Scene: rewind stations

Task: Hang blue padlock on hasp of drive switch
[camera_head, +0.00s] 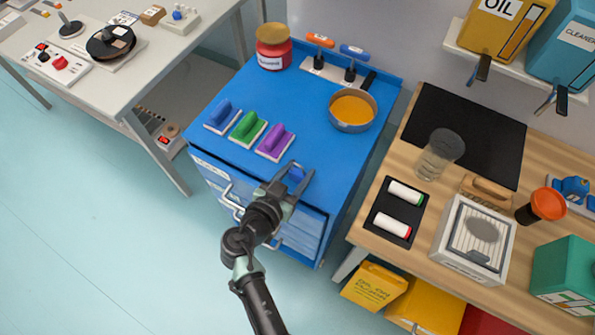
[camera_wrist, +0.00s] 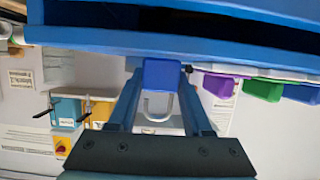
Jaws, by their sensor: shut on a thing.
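My gripper (camera_head: 299,176) is shut on a small blue padlock (camera_head: 296,173) above the front part of the blue cabinet top. The wrist view shows the padlock body (camera_wrist: 162,74) between the two fingertips, with its pale U-shaped shackle (camera_wrist: 158,106) extending back between the fingers. No hasp can be made out. A yellow box with a red knob (camera_wrist: 62,147) shows in the wrist view; whether it is the drive switch I cannot tell.
The blue cabinet (camera_head: 318,139) carries blue, green and purple blocks, a pan (camera_head: 353,111), a red jar (camera_head: 273,48) and a hook rack. A wooden bench (camera_head: 410,158) stands right, a white table (camera_head: 128,80) left. Open floor lies left and in front.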

